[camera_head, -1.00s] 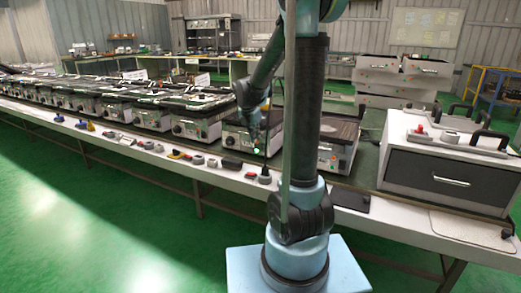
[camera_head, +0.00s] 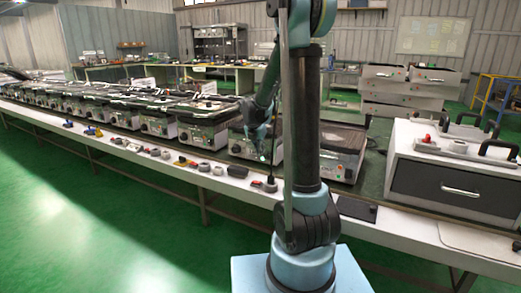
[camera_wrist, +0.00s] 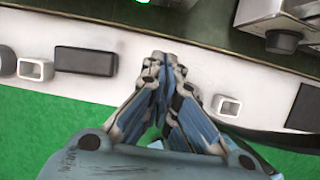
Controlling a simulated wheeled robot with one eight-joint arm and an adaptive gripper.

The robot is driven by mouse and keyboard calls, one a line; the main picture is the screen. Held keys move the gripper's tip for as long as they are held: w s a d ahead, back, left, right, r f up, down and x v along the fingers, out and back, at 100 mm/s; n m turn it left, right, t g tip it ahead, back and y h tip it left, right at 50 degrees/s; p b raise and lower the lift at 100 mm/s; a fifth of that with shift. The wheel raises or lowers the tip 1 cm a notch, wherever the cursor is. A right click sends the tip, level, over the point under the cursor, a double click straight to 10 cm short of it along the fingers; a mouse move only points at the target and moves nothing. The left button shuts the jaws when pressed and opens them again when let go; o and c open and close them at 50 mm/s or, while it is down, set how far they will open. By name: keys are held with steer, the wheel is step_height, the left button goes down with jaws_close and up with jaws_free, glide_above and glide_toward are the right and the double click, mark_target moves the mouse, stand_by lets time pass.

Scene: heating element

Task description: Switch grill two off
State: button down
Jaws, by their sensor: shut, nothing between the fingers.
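My gripper (camera_head: 266,153) hangs in front of the grills near the table's front edge in the head view. In the wrist view my gripper (camera_wrist: 166,62) has its fingers together, with nothing between them, over the white table edge. A grill (camera_head: 342,158) with a black top stands right of my arm's column. Another grill (camera_head: 240,148) is partly hidden behind my arm. In the wrist view a grill's front (camera_wrist: 262,12) shows at upper right with a dark knob (camera_wrist: 283,42), apart from my fingers. I cannot tell which grill is number two.
The white table edge holds a black block (camera_wrist: 86,60), a small grey-white socket (camera_wrist: 228,106) and other small parts. A white cabinet with a dark drawer (camera_head: 448,184) stands at right. More grills line the table leftward. Green floor in front is clear.

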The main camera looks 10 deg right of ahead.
mark_target(269, 157)
steer(key=shift+w+d+f, duration=0.6)
steer(key=shift+w+f, duration=0.25)
steer(key=shift+f, duration=0.05)
steer(key=shift+w+d+f, duration=0.65)
steer(key=shift+w+f, duration=0.15)
steer(key=shift+f, duration=0.1)
steer(key=shift+w+d+f, duration=0.6)
steer(key=shift+w+f, duration=0.25)
steer(key=shift+f, duration=0.05)
steer(key=shift+w+a, duration=0.1)
steer(key=shift+a, duration=0.05)
